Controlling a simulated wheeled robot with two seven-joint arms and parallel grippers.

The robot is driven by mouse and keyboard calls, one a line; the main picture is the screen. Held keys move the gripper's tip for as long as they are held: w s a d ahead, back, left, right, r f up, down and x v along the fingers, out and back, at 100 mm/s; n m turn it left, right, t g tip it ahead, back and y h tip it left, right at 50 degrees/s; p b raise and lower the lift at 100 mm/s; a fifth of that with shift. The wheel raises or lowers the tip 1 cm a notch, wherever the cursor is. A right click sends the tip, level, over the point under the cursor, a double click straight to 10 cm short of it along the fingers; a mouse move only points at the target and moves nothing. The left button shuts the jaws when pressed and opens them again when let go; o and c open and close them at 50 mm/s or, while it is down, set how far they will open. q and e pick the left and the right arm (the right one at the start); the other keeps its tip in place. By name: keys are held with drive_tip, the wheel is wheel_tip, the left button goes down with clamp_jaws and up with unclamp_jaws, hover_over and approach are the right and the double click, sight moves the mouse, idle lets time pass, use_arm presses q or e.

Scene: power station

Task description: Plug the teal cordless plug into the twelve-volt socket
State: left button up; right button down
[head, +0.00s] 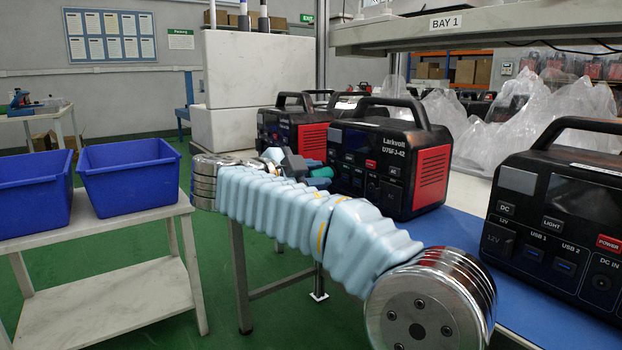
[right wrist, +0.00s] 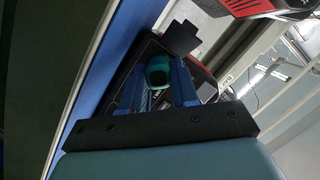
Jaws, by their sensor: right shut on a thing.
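A teal plug (right wrist: 158,72) sits between the blue fingers of my right gripper (right wrist: 158,88). My right gripper (head: 317,173) is shut on it; the plug shows as a small teal patch (head: 322,172) in the head view. Both are at the lower left front of the middle power station (head: 368,182), a black box with red sides and a handle. Its twelve-volt socket cannot be made out behind the gripper and plug. Whether the plug touches the station is unclear. My left gripper is out of view.
Another power station (head: 560,215) stands near at right, with a covered 12V port (head: 497,240). A further station (head: 290,130) stands behind at left. The bench has a blue mat (head: 460,228). Two blue bins (head: 130,175) stand on a side table at left. Clear plastic bags lie behind.

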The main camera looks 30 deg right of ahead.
drive_tip(key=shift+d, duration=0.15)
idle(0.5)
drive_tip(key=c, duration=0.8)
unclamp_jaws()
drive_tip(key=v, duration=1.3)
drive_tip(key=shift+a+r+p, duration=0.1)
drive_tip(key=shift+a+p, duration=0.2)
drive_tip(key=shift+a, duration=0.1)
